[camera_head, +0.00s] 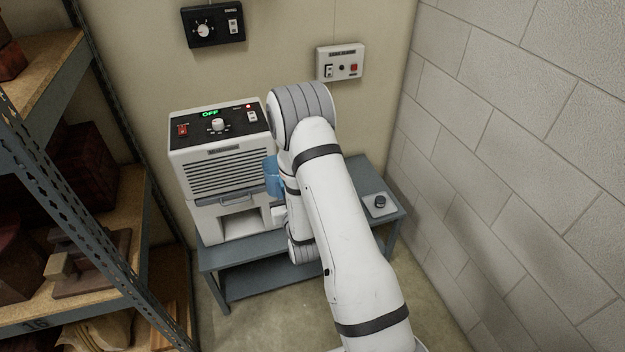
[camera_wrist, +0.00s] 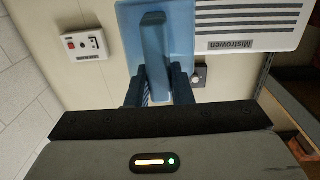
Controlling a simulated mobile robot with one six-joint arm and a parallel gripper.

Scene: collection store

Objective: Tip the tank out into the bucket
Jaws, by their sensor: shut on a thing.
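The blue tank (camera_wrist: 185,40) is out in front of the machine, held by its blue handle (camera_wrist: 153,45). In the head view only a piece of the tank (camera_head: 271,176) shows, between the white machine (camera_head: 220,165) and my arm. My gripper (camera_wrist: 159,82) is shut on the handle; in the head view my arm hides it. The machine has a vent grille, a green OFF display and a lit red light. Its lower bay (camera_head: 243,222) looks empty. Whether the tank holds water cannot be seen. No bucket shows in either view.
The machine stands on a grey bench (camera_head: 262,247) with a lower shelf. A small plate with a black knob (camera_head: 380,201) sits at its right end. A loaded shelf rack (camera_head: 75,200) is on the left, a block wall (camera_head: 500,150) on the right. Two control boxes hang behind.

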